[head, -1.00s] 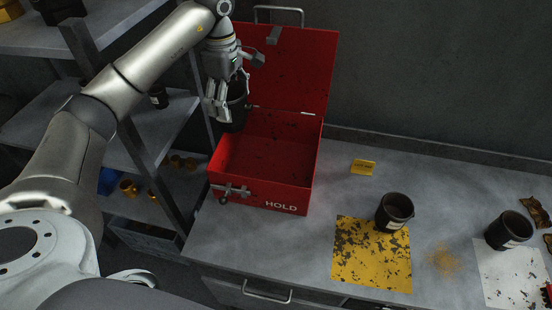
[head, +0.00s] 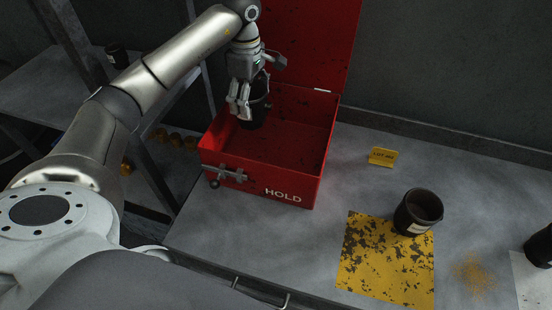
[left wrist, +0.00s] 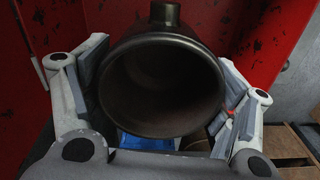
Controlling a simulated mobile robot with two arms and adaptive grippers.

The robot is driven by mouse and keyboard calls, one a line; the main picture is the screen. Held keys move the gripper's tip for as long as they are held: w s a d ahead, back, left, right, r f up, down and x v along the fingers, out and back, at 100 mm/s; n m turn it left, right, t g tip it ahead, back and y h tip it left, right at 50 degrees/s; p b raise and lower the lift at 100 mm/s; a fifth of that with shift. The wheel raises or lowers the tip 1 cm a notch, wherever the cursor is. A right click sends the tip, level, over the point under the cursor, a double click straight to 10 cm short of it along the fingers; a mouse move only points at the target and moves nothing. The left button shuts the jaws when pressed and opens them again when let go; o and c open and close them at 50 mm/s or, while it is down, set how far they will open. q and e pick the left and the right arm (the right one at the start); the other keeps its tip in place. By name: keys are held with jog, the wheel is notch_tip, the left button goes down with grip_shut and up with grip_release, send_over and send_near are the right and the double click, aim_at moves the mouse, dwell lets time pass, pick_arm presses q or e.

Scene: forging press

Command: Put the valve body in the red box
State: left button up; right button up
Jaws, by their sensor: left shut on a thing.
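The red box (head: 240,187), marked HOLD, stands open on the bench with its lid raised at the back. My left gripper (head: 240,106) is over the left rear part of the box. It is shut on a dark valve body (head: 258,108), held at or just inside the box opening; I cannot tell whether it touches the floor. In the left wrist view the valve body (left wrist: 163,85) shows its round open mouth between the two fingers, with a short stub on top. My right gripper is not in view.
Another dark part (head: 540,246) is at the right edge by a white sheet. Shelves (head: 70,85) with parts are at the left.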

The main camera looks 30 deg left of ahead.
pick_arm(q)
jog(key=shift+f, duration=0.55)
notch_tip(320, 180, down, 10)
jog(key=p, duration=0.2)
jog(key=shift+r+p, duration=0.1)
jog(key=shift+p, duration=0.2)
jog(key=o, duration=1.6)
jog(key=shift+s, duration=0.15)
